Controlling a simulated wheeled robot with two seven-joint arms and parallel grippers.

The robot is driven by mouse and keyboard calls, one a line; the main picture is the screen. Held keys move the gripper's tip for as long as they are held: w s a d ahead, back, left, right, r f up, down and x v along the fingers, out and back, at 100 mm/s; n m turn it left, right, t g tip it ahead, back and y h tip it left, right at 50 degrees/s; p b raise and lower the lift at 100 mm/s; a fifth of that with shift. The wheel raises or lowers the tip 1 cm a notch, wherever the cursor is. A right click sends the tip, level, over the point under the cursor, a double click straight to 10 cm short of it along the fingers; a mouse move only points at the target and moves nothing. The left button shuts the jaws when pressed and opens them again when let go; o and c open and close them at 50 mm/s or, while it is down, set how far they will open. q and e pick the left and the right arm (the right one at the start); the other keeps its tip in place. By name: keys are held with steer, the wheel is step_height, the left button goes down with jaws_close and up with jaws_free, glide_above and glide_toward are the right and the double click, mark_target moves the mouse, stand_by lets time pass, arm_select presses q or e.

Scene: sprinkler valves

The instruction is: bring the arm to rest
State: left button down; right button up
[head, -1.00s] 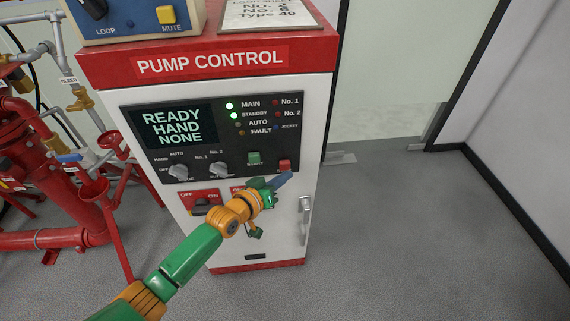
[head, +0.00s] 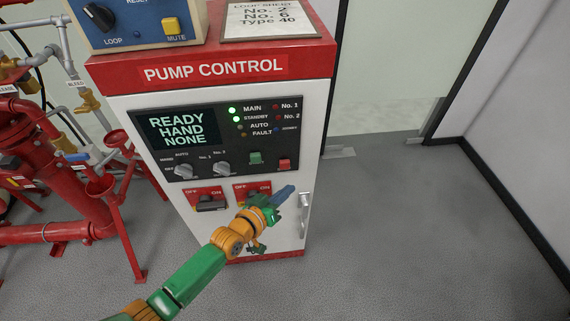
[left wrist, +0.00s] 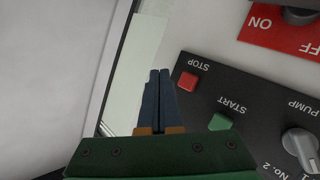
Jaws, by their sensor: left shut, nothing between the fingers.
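My left gripper (head: 284,194) is in front of the lower right part of the white pump control cabinet (head: 285,230). It is below the red stop button (head: 285,165) and beside the silver door handle (head: 304,207). In the left wrist view its blue fingers (left wrist: 160,95) are together, with nothing between them. That view also shows the red STOP button (left wrist: 187,81) and green START button (left wrist: 220,122), apart from the fingers. My left arm reaches in from the bottom left. My right gripper is not in view.
Two red OFF/ON switch plates (head: 205,200) sit under the dark panel, the right one partly behind my gripper. A blue loop box (head: 135,25) and a white sheet (head: 262,18) are on top. Red pipework (head: 60,190) stands left. The floor (head: 420,230) at right is clear.

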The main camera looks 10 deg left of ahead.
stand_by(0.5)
arm_select(q)
steer(key=s+a+f+g+y, duration=0.2)
steer(key=s+a+f, duration=0.3)
steer(key=f, duration=0.4)
steer(key=s+a+f+g+y, duration=0.25)
steer(key=s+f, duration=0.35)
steer(key=f, duration=0.3)
steer(key=s+a+f+g, duration=0.1)
steer(key=s+f, duration=0.3)
steer(key=s, duration=0.5)
steer(key=s+a+f+m+g+y, duration=0.1)
steer(key=s+f+g, duration=0.3)
steer(key=s, duration=0.6)
steer(key=s+a+f+m+g+y, duration=0.1)
steer(key=s+a+f+g, duration=0.1)
steer(key=s, duration=0.7)
step_height(320, 180, down, 2)
steer(key=shift+s+a, duration=0.15)
steer(key=shift+a, duration=0.35)
steer(key=shift+g, duration=0.25)
